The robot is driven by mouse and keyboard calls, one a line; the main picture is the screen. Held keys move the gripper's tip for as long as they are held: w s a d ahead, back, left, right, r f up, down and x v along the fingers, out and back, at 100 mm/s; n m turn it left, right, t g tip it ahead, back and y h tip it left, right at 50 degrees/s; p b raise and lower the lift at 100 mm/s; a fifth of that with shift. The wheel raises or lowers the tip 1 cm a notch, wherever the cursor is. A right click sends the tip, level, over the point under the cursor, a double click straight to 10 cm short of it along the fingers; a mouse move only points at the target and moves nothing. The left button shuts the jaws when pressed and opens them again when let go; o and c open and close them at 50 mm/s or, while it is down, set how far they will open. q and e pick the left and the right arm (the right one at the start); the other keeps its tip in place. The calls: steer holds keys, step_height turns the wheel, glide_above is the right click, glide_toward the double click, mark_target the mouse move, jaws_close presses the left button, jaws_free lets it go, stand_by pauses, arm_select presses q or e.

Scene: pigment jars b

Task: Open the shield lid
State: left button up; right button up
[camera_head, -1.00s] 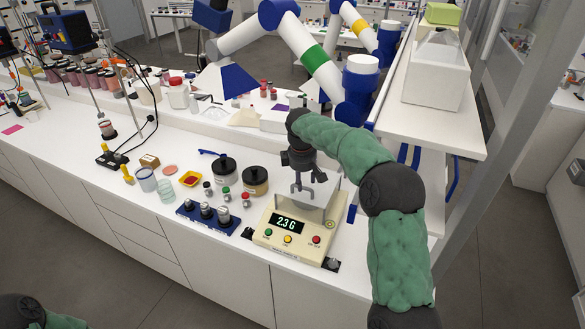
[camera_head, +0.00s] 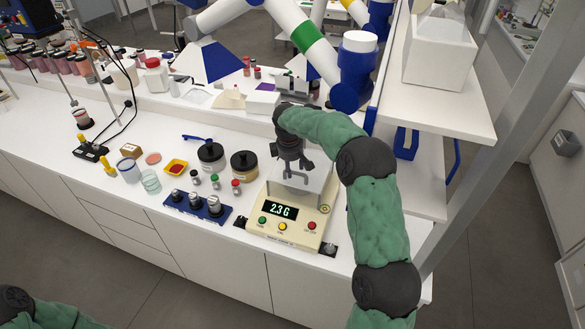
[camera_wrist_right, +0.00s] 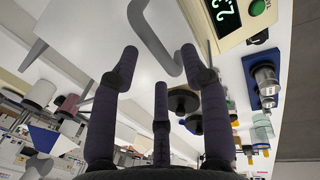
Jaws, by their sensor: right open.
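The cream balance (camera_head: 283,231) stands near the bench's front edge and reads 2.3 G. Its pale shield lid (camera_head: 316,183) lies over the weighing area, with a grey bent handle (camera_head: 295,184) on the side near the display. In the right wrist view the handle (camera_wrist_right: 153,38) curves in front of the fingertips, with the lid (camera_wrist_right: 90,35) behind it. My right gripper (camera_head: 291,170) points down just above the handle, open and empty. Its spread fingers also show in the right wrist view (camera_wrist_right: 160,62); I cannot tell whether they touch the handle. My left gripper is not in view.
A blue rack (camera_head: 198,207) with metal weights stands left of the balance. Dark-lidded jars (camera_head: 244,165) and small vials (camera_head: 214,181) stand behind the rack. A white shelf (camera_head: 437,110) overhangs on the right, close to my right arm.

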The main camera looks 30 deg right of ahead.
steer(key=shift+w+d+f, duration=0.1)
steer(key=shift+w+f, duration=0.05)
steer(key=shift+f, duration=0.45)
jaws_close()
